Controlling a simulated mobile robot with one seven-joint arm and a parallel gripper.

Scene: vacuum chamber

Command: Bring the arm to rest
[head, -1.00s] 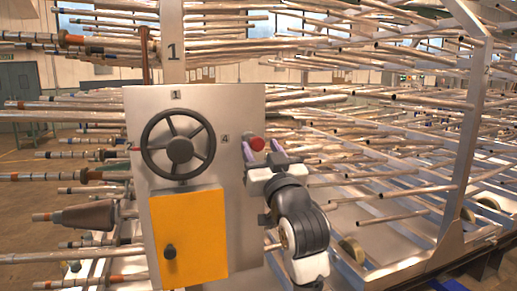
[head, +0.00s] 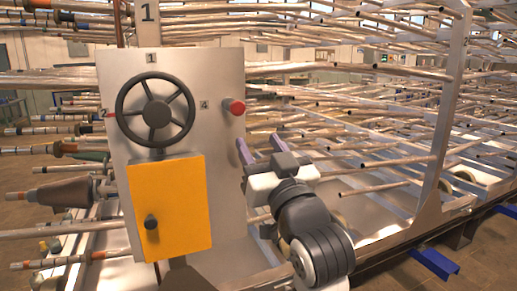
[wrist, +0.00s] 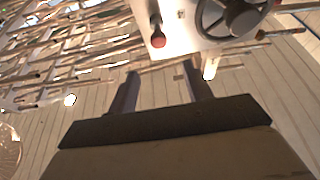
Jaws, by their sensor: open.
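My gripper (head: 261,148) is at the end of my arm, right of the panel's lower right part in the head view. Its two purple-grey fingers stand apart with nothing between them. In the wrist view my gripper (wrist: 160,82) also shows open and empty. The fingers point toward the panel's edge, and no contact shows. The red button (head: 235,107) is on the panel above the fingers, apart from them. It also shows in the wrist view (wrist: 158,40).
A grey metal panel (head: 228,180) carries a black handwheel (head: 157,112) and an orange box (head: 170,206) with a black knob. Racks of long metal pipes (head: 370,150) fill the space behind and to the right. A metal frame post (head: 447,110) stands at right.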

